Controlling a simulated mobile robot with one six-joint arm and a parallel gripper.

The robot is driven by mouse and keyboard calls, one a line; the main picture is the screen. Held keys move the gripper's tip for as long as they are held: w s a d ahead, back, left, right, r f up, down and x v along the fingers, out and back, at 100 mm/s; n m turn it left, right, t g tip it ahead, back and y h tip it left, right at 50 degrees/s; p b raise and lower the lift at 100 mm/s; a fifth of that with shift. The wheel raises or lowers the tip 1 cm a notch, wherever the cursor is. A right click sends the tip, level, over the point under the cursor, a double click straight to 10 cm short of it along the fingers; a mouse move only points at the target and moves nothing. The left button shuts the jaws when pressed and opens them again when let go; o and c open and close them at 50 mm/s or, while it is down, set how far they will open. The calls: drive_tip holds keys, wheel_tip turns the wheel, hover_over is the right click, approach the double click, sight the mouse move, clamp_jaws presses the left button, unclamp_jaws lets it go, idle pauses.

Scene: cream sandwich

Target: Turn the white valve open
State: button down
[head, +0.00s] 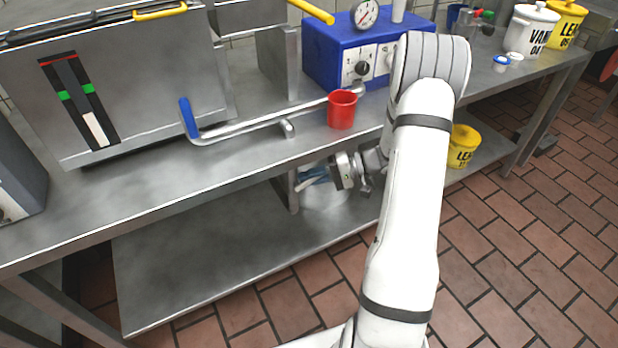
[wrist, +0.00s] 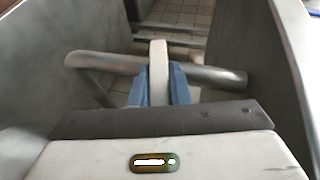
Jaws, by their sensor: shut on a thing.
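The white valve (wrist: 158,56) shows in the wrist view as an upright white lever in front of a metal pipe (wrist: 215,77). My gripper (wrist: 158,84) has its blue fingers on both sides of the lever, shut on it. In the head view my gripper (head: 314,174) reaches under the steel table, beside a table support. A white bar, likely the valve lever (head: 304,184), shows at the blue fingers there. The rest of the valve and its pipe cannot be made out in the head view.
The steel table (head: 250,155) runs above my gripper, with a lower shelf (head: 220,250) beneath. A red cup (head: 342,110) stands near the table's front edge, by a blue-handled pipe (head: 240,127). In the wrist view grey metal walls flank the pipe closely on both sides.

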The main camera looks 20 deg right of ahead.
drive_tip(key=c, duration=1.7)
unclamp_jaws()
drive_tip(key=shift+a+f, duration=0.1)
drive_tip(key=shift+a, duration=0.1)
drive_tip(key=o, duration=0.3)
drive_tip(key=shift+d, duration=0.1)
drive_tip(key=shift+o, duration=0.2)
drive_tip(key=shift+d, duration=0.1)
drive_tip(key=s+d+p, duration=0.2)
drive_tip(key=s+d, duration=0.1)
drive_tip(key=d, duration=1.1)
drive_tip(key=shift+s+d+r, duration=0.2)
drive_tip(key=shift+s+r, duration=0.05)
drive_tip(key=shift+r, duration=0.15)
drive_tip(key=shift+c, duration=0.5)
